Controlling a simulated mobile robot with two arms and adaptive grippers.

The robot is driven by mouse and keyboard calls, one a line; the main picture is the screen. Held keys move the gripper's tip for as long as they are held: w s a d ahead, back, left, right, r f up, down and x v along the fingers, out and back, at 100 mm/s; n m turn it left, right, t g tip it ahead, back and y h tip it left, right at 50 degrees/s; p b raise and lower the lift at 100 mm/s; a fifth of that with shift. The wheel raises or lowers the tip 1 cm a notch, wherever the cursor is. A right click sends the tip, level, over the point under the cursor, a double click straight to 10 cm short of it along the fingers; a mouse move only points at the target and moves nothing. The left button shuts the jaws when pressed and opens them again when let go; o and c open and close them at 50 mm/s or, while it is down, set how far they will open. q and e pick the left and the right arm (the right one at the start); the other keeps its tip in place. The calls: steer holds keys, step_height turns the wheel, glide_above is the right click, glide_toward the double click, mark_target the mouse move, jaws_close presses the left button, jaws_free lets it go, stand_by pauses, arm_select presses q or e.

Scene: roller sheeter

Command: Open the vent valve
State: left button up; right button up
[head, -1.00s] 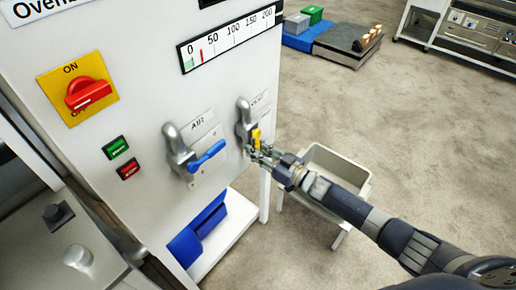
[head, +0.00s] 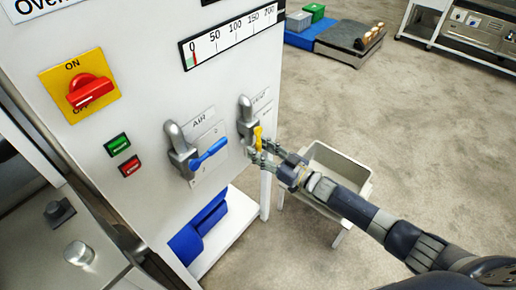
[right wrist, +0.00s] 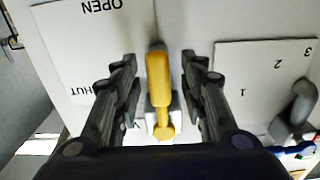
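The vent valve is a grey pipe fitting (head: 245,118) with a yellow lever (head: 257,138) on the white panel's right side. The lever points down in the head view. My right gripper (head: 254,152) is at the lever. In the right wrist view the yellow lever (right wrist: 159,88) lies between the two spread fingers of my right gripper (right wrist: 159,80), with a gap on each side. A plate (right wrist: 95,50) beside it reads OPEN, with a partly hidden HUT lower down, upside down. My left gripper is not in view.
The AIR valve with its blue lever (head: 208,154) is close on the left. A red switch (head: 90,92), green button (head: 118,144) and red button (head: 130,166) are further left. A grey bin (head: 335,168) stands below my right arm.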

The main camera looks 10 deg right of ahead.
steer(key=v, duration=1)
steer(key=shift+s+d, duration=0.25)
steer(key=shift+s, duration=0.05)
steer(key=s+d+f+m+g+h, duration=0.1)
steer(key=s+d+f+h, duration=0.25)
steer(key=f, duration=0.65)
steer(key=s+d+f+m+g+h, duration=0.2)
steer(key=s+f+h, duration=0.15)
steer(key=f, duration=0.65)
steer(key=s+d+f+m+g+h, duration=0.1)
steer(key=s+d+f+h, duration=0.1)
steer(key=s+f, duration=0.5)
steer(key=s+a+f+g, duration=0.1)
steer(key=s+f+g, duration=0.2)
steer(key=s+f, duration=0.3)
steer(key=s+a+f+g+h, duration=0.1)
steer(key=s+f, duration=0.5)
steer(key=s, duration=0.9)
steer(key=s+a+f+m+g+h, duration=0.1)
steer(key=s+a+f+g, duration=0.2)
steer(key=s, duration=0.8)
step_height(320, 180, down, 4)
steer(key=shift+r+g, duration=0.1)
steer(key=shift+g, duration=1)
